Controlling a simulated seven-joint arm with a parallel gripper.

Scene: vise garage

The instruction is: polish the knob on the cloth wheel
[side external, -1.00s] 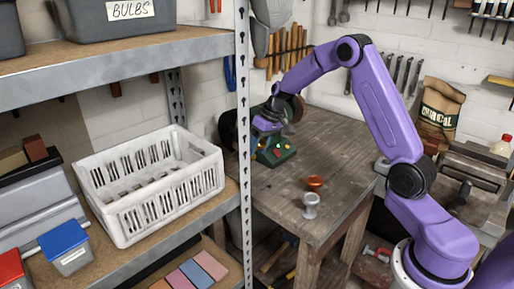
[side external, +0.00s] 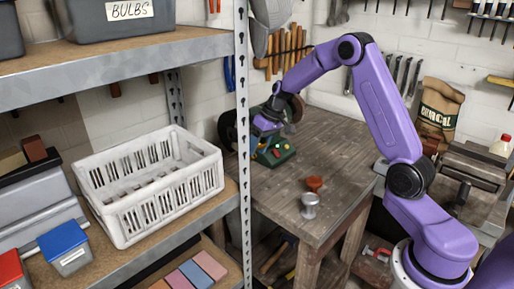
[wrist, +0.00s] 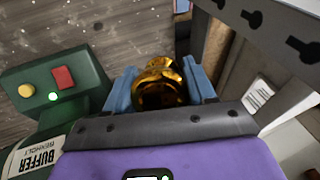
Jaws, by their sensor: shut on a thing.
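A shiny gold knob (wrist: 160,84) is held between the blue finger pads of my gripper (wrist: 163,92) in the wrist view. The green buffer (side external: 275,152) stands at the far left of the bench, and its body with red and yellow buttons and a lit green light also shows in the wrist view (wrist: 60,85). My gripper (side external: 279,124) is close to the buffer's wheels in the side view. A brownish wheel (side external: 294,104) shows behind my gripper and a dark one (side external: 227,131) is partly behind the shelf post. I cannot tell whether the knob touches a wheel.
An orange-brown knob (side external: 314,183) and a silver-grey knob (side external: 310,204) stand near the front of the wooden bench (side external: 345,150). A metal shelf post (side external: 243,150) rises at the bench's left. A white crate (side external: 150,205) sits on the shelf. The bench's middle is clear.

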